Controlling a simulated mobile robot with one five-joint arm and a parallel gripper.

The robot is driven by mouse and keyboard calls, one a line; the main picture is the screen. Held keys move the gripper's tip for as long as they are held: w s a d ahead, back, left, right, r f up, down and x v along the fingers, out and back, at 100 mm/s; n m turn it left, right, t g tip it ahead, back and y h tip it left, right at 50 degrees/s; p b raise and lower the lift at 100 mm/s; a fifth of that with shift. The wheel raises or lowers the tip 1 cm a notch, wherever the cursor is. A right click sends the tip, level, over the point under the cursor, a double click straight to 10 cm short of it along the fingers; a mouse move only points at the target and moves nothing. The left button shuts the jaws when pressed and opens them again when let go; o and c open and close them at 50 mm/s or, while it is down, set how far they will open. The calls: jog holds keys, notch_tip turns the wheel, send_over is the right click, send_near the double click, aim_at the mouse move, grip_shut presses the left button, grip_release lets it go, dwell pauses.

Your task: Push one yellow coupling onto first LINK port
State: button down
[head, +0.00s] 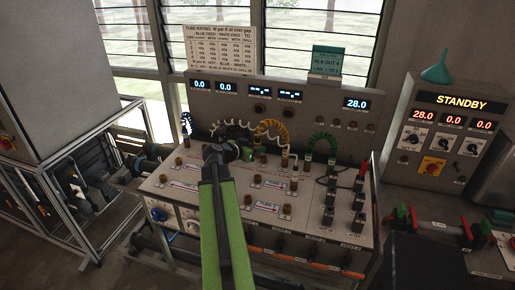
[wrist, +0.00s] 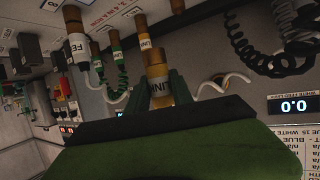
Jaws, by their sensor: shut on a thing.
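My gripper (wrist: 158,96) is shut on a brass-coloured coupling (wrist: 157,72) in the wrist view. Its yellowish band has dark lettering, partly cut off, that starts like LIN. Its lower end is hidden between the dark green fingers. A second yellow-banded coupling (wrist: 143,43) is just behind it; I cannot tell whether the two touch. In the head view my dark wrist and green arm reach over the bench (head: 258,208), which carries several brass ports. A yellow coiled hose (head: 273,131) rises behind my wrist. Port labels are too small to tell the first LINK port apart.
A green coiled hose (head: 322,140) and white hoses (head: 234,125) stand near the back panel. A green-banded coupling (wrist: 116,42) and a white-banded one (wrist: 76,47) are left in the wrist view. Black coiled hose (wrist: 265,48) hangs at right. A STANDBY unit (head: 448,125) is right.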

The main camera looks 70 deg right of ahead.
jog(key=shift+f+b, duration=3)
jog(key=shift+f, duration=0.4)
jog(key=shift+f, duration=0.2)
jog(key=shift+f+b, duration=0.1)
jog(key=shift+b, duration=0.2)
jog(key=shift+f+b, duration=1.45)
jog(key=shift+b, duration=0.05)
jog(key=shift+s+r, duration=0.1)
jog(key=c, duration=1)
grip_release()
jog(key=shift+c, duration=0.2)
